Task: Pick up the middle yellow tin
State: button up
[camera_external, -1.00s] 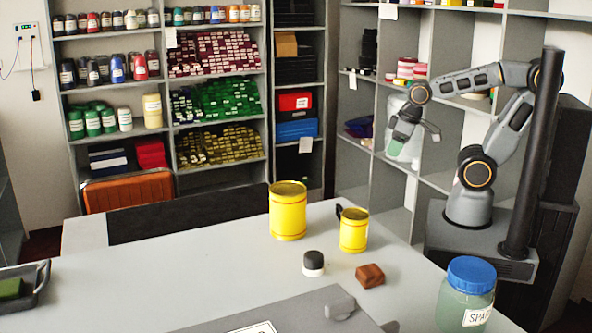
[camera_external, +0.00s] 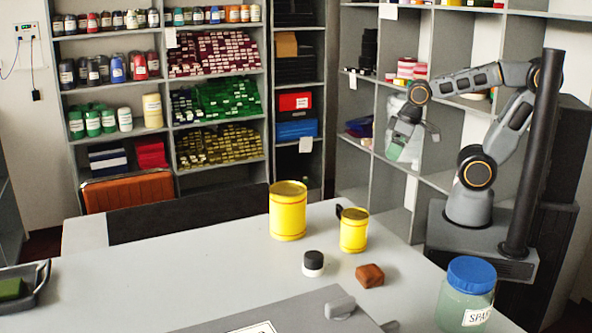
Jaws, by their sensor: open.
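Two yellow tins show on the grey counter. The larger yellow tin (camera_external: 288,212) stands upright near the back edge. The smaller yellow tin (camera_external: 353,231) stands upright to its right and a little nearer, with a small dark thing (camera_external: 340,211) behind its upper left edge. I see only these two yellow tins, so I cannot tell which is the middle one. My gripper (camera_external: 410,145) is open and empty, raised above and to the right of both tins, well apart from them, in front of the grey shelving.
A black-lidded jar (camera_external: 313,264) and a brown block (camera_external: 369,275) lie in front of the tins. A blue-lidded jar (camera_external: 467,295) stands at the right. A dark tray (camera_external: 35,290) sits at the left. The counter (camera_external: 190,265) is clear left of the tins.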

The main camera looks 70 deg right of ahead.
jog(key=w+a+f+g, duration=0.1)
jog(key=f, duration=0.1)
jog(key=m+g+y+p, duration=0.2)
jog(key=m+g+y, duration=0.2)
jog(key=m+y, duration=1.1)
send_near(291, 183)
jog(key=shift+s+a+f+m+h+p, duration=0.15)
jog(key=shift+a+f+m+h+p, duration=0.3)
jog(key=shift+a, duration=1.5)
jog(key=shift+s+a+f+m+h+p, duration=0.15)
jog(key=shift+a+f+p, duration=0.5)
jog(key=shift+a, duration=1.3)
jog(key=shift+s+a+f+m+h+p, duration=0.2)
jog(key=shift+a+f+m+p, duration=0.35)
jog(key=shift+a, duration=1.35)
jog(key=shift+f, duration=0.1)
jog(key=c, duration=1)
jog(key=shift+c, duration=0.4)
